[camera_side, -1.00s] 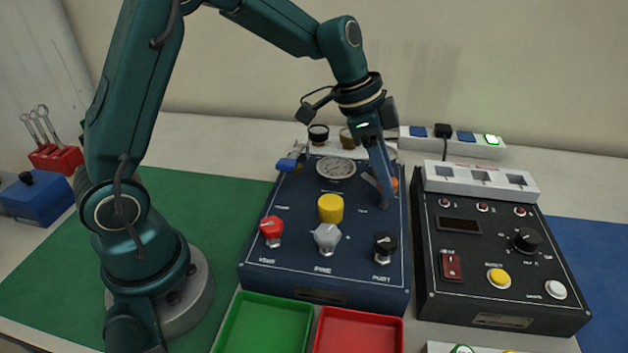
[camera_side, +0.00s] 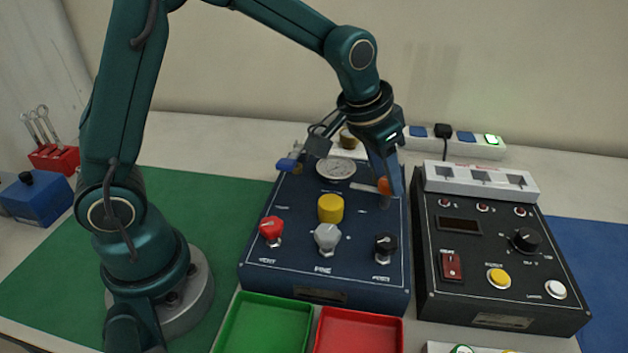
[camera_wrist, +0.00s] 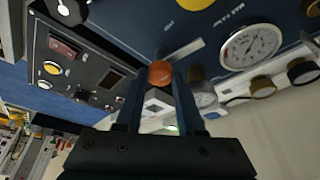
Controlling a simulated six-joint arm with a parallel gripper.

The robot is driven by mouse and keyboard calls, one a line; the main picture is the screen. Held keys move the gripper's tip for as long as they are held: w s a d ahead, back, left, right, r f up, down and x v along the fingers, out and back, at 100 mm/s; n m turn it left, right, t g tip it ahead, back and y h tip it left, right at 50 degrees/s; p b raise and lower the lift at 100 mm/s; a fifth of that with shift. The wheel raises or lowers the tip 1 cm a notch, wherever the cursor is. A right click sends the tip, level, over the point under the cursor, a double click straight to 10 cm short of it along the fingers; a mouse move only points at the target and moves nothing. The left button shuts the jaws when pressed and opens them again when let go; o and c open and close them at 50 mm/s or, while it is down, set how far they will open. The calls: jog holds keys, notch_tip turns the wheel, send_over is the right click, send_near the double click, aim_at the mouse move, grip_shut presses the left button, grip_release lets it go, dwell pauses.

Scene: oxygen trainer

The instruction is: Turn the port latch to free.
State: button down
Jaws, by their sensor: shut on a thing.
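The blue panel (camera_side: 260,262) stands in front of the arm. At its upper right is an orange-tipped part with a pale bar beside it, which looks like the port latch (camera_side: 384,186). In the side view the bar points left from the orange end. My gripper (camera_side: 390,190) reaches down over it and is shut on it. In the wrist view the orange end of the latch (camera_wrist: 160,74) shows between the two fingers (camera_wrist: 158,82). The fingers hide part of the latch, and its markings are too small to read.
A round gauge (camera_side: 336,168), a blue lever (camera_side: 288,165) and a yellow knob (camera_side: 331,208) are left of my gripper. Red (camera_side: 271,230), grey (camera_side: 327,237) and black (camera_side: 385,246) knobs line the front. A black panel (camera_side: 470,220) stands close on the right.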

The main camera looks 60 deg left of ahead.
dwell(0.5)
jog(key=c, duration=0.5)
grip_release()
jog(key=shift+v, duration=2.6)
